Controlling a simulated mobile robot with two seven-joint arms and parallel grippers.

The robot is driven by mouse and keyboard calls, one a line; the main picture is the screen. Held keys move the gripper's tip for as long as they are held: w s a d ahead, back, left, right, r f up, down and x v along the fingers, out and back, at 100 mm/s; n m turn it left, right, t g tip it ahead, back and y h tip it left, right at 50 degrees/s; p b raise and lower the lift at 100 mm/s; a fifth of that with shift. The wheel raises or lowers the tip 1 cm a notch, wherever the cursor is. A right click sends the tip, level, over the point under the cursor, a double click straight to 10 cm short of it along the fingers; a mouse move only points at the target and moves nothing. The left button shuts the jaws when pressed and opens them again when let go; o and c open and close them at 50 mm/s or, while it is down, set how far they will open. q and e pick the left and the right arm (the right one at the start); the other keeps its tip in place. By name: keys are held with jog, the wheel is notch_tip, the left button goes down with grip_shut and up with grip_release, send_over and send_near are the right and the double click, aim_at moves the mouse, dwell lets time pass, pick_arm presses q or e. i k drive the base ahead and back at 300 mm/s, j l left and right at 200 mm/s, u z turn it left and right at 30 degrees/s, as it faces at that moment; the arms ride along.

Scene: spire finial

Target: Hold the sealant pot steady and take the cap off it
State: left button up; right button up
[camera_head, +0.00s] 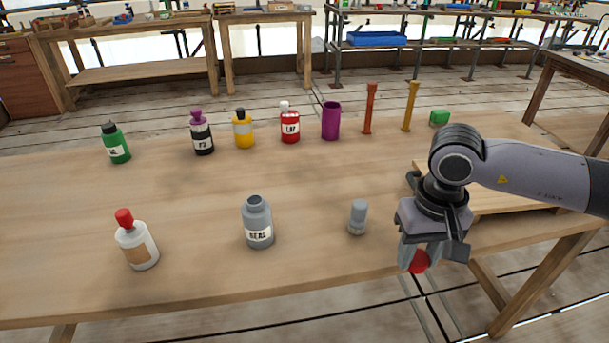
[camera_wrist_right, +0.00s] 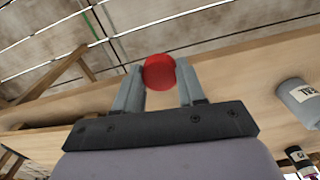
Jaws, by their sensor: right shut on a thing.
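The sealant pot (camera_head: 257,226) is a grey bottle with a white label reading something like "SEAL". It stands upright near the table's front, and its narrow neck ends in a dark grey top; I cannot tell if that is an open mouth. It also shows at the right of the right wrist view (camera_wrist_right: 298,100). My right gripper (camera_head: 420,258) is shut on a small round red thing (camera_wrist_right: 159,72), which looks like a cap. It holds this by the table's front edge, well to the right of the pot. My left gripper is out of view.
A white bottle with a red top (camera_head: 137,246) stands left of the pot, a small grey bottle (camera_head: 357,218) right of it. Several coloured bottles, a purple cup (camera_head: 331,121) and two upright posts stand behind. A raised wooden board (camera_head: 510,200) lies right.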

aim_at(256, 211)
jog(key=i+l+z, duration=0.25)
jog(key=l+z, duration=0.25)
jog(key=i+l+u, duration=0.1)
jog(key=u, duration=0.35)
jog(key=l+u, duration=0.4)
jog(key=i+l+u, duration=0.1)
jog(key=u, duration=0.4)
jog(key=i+l+u, duration=0.2)
jog(key=u, duration=0.3)
